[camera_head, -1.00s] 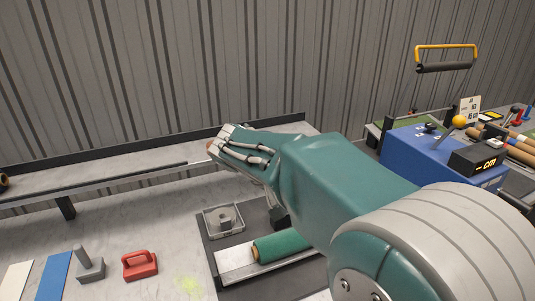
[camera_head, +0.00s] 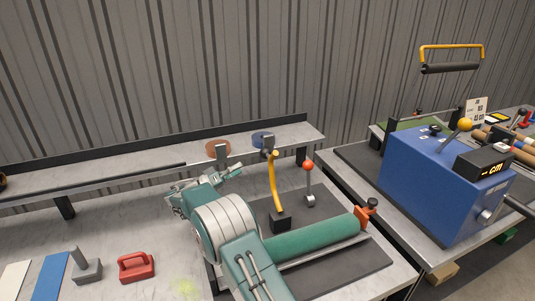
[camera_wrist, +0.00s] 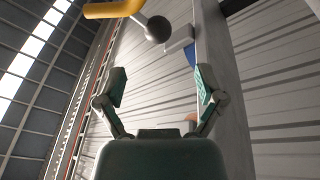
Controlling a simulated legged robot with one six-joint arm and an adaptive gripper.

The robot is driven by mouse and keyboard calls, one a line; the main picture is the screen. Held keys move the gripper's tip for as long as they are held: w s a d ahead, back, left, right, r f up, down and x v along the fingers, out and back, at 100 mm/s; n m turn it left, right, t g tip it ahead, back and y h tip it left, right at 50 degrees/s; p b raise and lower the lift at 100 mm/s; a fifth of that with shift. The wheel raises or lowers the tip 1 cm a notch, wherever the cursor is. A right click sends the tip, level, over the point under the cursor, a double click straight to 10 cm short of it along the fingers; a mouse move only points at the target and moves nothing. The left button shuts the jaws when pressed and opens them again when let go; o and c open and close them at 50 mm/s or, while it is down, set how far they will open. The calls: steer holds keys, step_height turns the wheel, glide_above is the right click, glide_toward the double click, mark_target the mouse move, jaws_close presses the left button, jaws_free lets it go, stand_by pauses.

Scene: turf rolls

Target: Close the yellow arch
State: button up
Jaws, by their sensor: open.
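In the head view a yellow curved bar (camera_head: 274,182), which I take for the yellow arch, stands raised from a black block (camera_head: 280,221) behind the green turf roll (camera_head: 312,240). My gripper (camera_head: 205,180) is left of the arch, apart from it, open and empty. In the wrist view my gripper (camera_wrist: 161,86) shows its two fingers spread with nothing between them. A yellow bar (camera_wrist: 112,9) with a dark ball (camera_wrist: 158,29) at its end is beyond the fingertips at the top. I cannot tell how far away it is.
A lever with an orange-red knob (camera_head: 308,166) stands right of the arch. The blue machine (camera_head: 430,185) is at right, with another yellow hoop (camera_head: 450,46) above it. A red-handled tool (camera_head: 136,267) and grey stamp-like tool (camera_head: 86,267) lie at left. A shelf (camera_head: 120,171) runs along the wall.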

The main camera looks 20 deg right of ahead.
mark_target(265, 153)
steer(key=x, duration=1)
steer(key=shift+w+r, duration=0.1)
steer(key=shift+r, duration=0.05)
steer(key=shift+a, duration=0.2)
steer(key=shift+a, duration=0.1)
steer(key=shift+d, duration=0.25)
jaws_close()
